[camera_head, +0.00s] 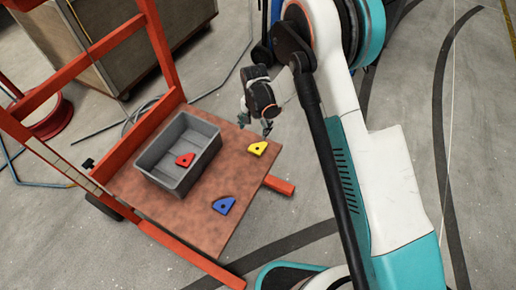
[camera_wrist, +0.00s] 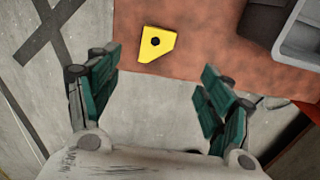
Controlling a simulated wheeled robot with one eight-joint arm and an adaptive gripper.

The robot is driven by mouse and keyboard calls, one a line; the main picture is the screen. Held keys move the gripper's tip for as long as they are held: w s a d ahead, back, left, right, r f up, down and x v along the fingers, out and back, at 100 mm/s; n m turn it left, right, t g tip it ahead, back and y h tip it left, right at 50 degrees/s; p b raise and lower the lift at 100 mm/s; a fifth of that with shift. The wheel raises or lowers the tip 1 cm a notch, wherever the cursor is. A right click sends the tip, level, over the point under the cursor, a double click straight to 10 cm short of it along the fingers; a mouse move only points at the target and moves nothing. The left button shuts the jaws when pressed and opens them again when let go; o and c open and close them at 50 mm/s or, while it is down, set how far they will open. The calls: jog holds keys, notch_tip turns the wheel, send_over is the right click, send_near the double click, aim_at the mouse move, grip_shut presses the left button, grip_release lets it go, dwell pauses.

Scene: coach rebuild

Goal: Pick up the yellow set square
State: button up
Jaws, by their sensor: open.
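The yellow set square (camera_head: 258,148) lies flat near the right edge of the brown board on the orange cart. In the wrist view the yellow set square (camera_wrist: 156,44) shows a dark round hole and lies close to the board's edge, beyond the fingertips. My gripper (camera_head: 268,128) is just behind the set square in the head view. In the wrist view my gripper (camera_wrist: 156,78) is open, with its two green-padded fingers wide apart and nothing between them. The fingers are not around the set square.
A grey bin (camera_head: 171,176) stands on the board (camera_head: 183,220) and holds a red set square (camera_head: 185,159). A blue set square (camera_head: 223,205) lies near the front of the board. Orange cart rails (camera_head: 160,50) rise at the left and back.

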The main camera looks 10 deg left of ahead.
jog(key=b, duration=0.3)
send_over(257, 147)
jog(key=f, duration=0.8)
jog(key=shift+s+a+f, duration=0.2)
jog(key=shift+s+a, duration=0.05)
jog(key=shift+s, duration=0.05)
jog(key=shift+w+d+f+b, duration=0.15)
jog(key=shift+f+b, duration=0.5)
jog(key=shift+f, duration=0.65)
jog(key=shift+w+d+f+b, duration=0.15)
jog(key=shift+f+b, duration=0.5)
jog(key=shift+f, duration=0.65)
jog(key=shift+c, duration=0.3)
jog(key=c, duration=1.1)
